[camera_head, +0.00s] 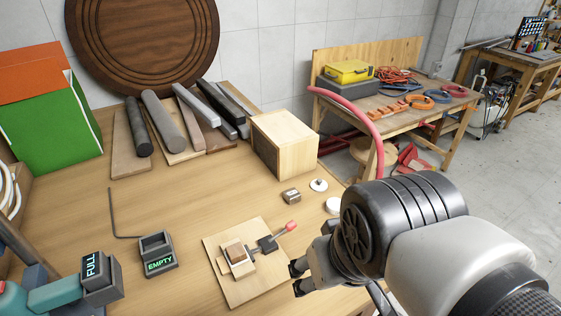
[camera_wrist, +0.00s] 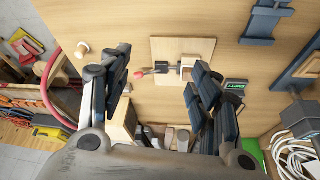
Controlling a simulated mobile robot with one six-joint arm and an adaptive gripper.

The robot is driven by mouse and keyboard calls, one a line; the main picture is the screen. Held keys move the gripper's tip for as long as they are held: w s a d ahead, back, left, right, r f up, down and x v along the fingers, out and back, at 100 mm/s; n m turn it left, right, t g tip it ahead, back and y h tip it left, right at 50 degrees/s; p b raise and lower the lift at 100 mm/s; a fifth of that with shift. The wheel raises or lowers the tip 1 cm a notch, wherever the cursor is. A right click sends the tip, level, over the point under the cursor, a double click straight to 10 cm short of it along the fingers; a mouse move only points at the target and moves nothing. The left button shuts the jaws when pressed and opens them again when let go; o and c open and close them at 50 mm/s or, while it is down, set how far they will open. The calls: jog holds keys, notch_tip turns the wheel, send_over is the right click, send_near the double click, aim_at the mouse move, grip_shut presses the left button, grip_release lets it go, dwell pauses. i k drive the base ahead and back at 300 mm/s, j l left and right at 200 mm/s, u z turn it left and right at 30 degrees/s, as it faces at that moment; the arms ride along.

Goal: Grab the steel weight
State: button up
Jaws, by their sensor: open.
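A small grey metallic block (camera_head: 290,196), which looks like the steel weight, sits on the wooden bench in front of the pale wooden box. I cannot make it out in the wrist view, where my left finger may cover it. My gripper (camera_head: 297,278) is at the near right, by the right edge of the clamp board and nearer the camera than the block. In the wrist view my gripper (camera_wrist: 162,62) has its fingers wide apart with nothing held between them. The board and red-handled clamp show beyond the fingers.
The clamp board (camera_head: 215,250) carries a red-tipped toggle clamp (camera_head: 262,246). A white knob (camera_head: 318,185) and a white disc (camera_head: 333,205) lie near the block. The pale wooden box (camera_head: 287,143) stands behind. A grey holder marked EMPTY (camera_head: 157,252) is left of the board.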

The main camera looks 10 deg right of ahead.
aim_at(292, 195)
jog(key=i+l+u, duration=0.15)
jog(key=l+u, duration=0.3)
jog(key=l, duration=0.5)
jog(key=l+u, duration=0.45)
jog(key=l, duration=0.5)
